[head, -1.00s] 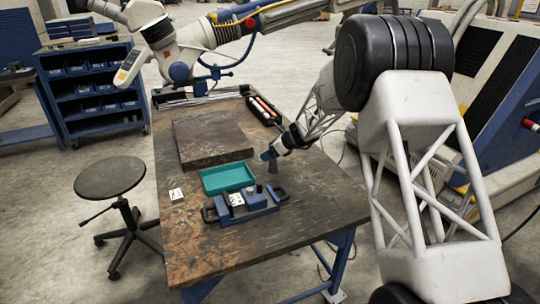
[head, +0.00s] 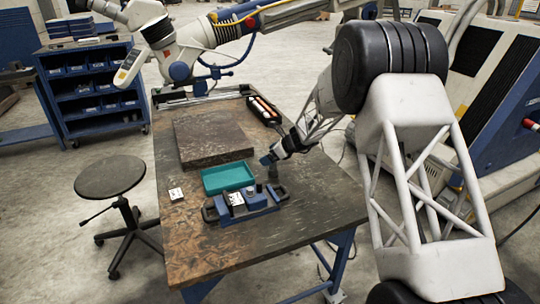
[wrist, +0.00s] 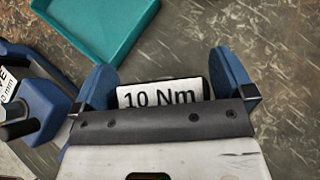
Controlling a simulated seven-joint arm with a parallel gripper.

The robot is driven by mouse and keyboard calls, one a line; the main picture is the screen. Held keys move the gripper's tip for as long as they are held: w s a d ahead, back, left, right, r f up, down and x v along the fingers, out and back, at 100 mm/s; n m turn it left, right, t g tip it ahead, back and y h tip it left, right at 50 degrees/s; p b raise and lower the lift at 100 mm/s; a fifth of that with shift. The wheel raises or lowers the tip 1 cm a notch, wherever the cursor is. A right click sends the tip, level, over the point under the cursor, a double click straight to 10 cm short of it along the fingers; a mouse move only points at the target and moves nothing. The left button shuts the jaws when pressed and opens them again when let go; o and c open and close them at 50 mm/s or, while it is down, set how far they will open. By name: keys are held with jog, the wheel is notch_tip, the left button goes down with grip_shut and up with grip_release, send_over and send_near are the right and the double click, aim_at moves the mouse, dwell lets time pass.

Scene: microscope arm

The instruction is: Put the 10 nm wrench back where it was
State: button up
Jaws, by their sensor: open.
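A black block-like thing with a white "10 Nm" label (wrist: 160,95), which I take to be the 10 Nm wrench, shows in the wrist view between the two blue fingers of my gripper (wrist: 165,72). The fingers are open, one on each side of it, with a gap visible by the left finger. Its lower part is hidden behind my gripper. In the head view my gripper (head: 268,160) is low over the table, just right of the teal tray. A small grey upright shape (head: 273,173) shows under it; I cannot tell its details.
The teal tray (head: 228,180) lies beside a blue fixture with black handles (head: 240,206). A dark raised slab (head: 211,138) and a black holder with coloured tools (head: 265,110) are farther back. The table's front (head: 215,255) is clear. A stool (head: 110,177) stands at left.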

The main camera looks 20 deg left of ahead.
jog(key=shift+r, duration=0.1)
jog(key=shift+v, duration=0.85)
jog(key=v, duration=1)
jog(key=shift+d+r, duration=0.1)
jog(key=shift+r, duration=0.05)
